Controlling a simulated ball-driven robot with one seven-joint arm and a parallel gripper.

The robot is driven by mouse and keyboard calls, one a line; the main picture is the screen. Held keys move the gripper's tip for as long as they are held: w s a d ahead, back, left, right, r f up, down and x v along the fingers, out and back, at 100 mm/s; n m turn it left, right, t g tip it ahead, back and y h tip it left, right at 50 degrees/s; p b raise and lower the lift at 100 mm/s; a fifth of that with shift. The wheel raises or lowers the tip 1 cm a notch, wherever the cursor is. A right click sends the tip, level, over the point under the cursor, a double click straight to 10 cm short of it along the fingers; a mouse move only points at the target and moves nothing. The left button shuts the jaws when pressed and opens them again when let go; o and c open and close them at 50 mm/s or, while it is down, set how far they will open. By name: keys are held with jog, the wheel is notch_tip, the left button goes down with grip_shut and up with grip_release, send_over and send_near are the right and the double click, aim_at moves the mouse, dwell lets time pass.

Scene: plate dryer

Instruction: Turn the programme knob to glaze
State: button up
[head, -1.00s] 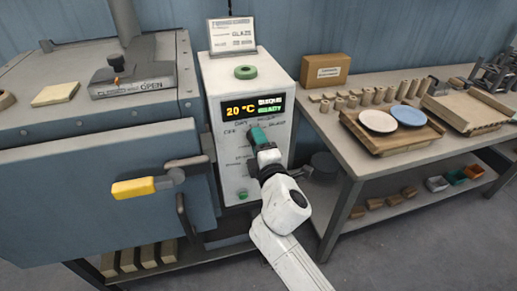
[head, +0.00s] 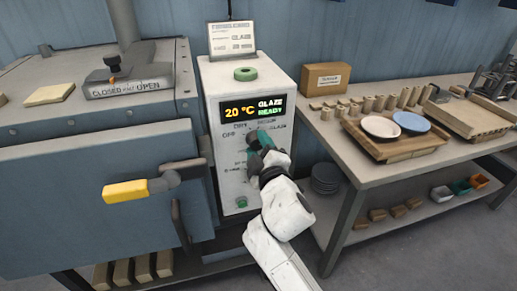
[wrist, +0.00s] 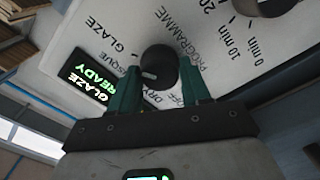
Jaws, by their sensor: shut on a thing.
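The white control box (head: 284,85) stands beside the kiln. Its display (head: 252,111) reads 20 °C, GLAZE, READY; in the wrist view the display (wrist: 90,80) also reads GLAZE READY. The dark, round programme knob (wrist: 158,67) sits on the panel with labels around it, including GLAZE, DRY and OFF. A pale mark shows toward its left side in the wrist view. My gripper (head: 261,143) is at the knob, its teal fingers on either side of it and shut on it. In the head view my gripper mostly hides the knob.
A second dark knob (wrist: 262,5) with minute labels is at the top of the wrist view. The kiln door's yellow handle (head: 126,191) juts out on the left. A workbench (head: 345,150) with plates and small pieces stands on the right.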

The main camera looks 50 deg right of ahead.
jog(key=shift+d+f, duration=0.1)
jog(key=o, duration=1)
jog(key=shift+o, duration=0.2)
jog(key=shift+s, duration=0.1)
jog(key=b+v, duration=0.2)
jog(key=v, duration=0.8)
jog(key=shift+s+a, duration=0.25)
jog(key=shift+a, duration=0.1)
